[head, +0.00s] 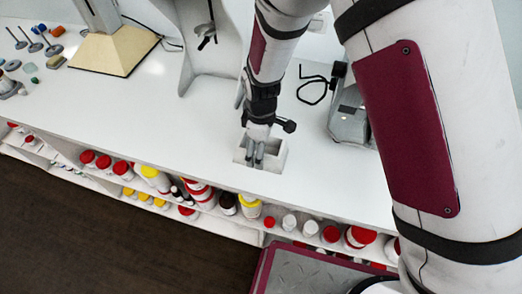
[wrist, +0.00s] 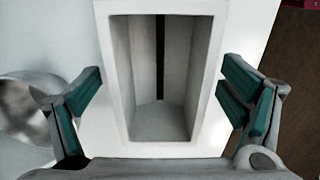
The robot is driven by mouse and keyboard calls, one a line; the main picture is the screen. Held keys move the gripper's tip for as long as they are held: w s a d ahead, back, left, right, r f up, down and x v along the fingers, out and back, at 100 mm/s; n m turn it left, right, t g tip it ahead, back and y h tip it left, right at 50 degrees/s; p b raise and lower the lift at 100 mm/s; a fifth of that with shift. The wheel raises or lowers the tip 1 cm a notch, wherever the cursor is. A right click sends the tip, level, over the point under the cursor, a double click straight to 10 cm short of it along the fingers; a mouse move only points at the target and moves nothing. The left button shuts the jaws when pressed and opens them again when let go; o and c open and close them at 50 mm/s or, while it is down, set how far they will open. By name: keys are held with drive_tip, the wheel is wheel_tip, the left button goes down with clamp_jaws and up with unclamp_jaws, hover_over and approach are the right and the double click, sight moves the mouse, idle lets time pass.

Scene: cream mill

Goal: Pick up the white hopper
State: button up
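The white hopper (head: 282,158) is a small open-topped white box on the white counter, below my gripper (head: 256,158) in the head view. In the wrist view the hopper (wrist: 212,75) stands in the centre, its hollow inside facing me, with a dark slot in its far inner wall. My gripper (wrist: 163,80) is open. One teal-padded finger is to the left of the hopper and one to the right, with a visible gap on each side. The arm and fingers hide part of the hopper in the head view.
A grey metal device (head: 350,122) stands right of the hopper, with a black cable (head: 315,88) behind. A cream-based stand (head: 115,50) and small tools (head: 35,47) are at the left. Bottles and jars (head: 250,206) line the shelf below the counter's front edge.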

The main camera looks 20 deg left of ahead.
drive_tip(key=c, duration=1.1)
drive_tip(key=shift+r, duration=0.1)
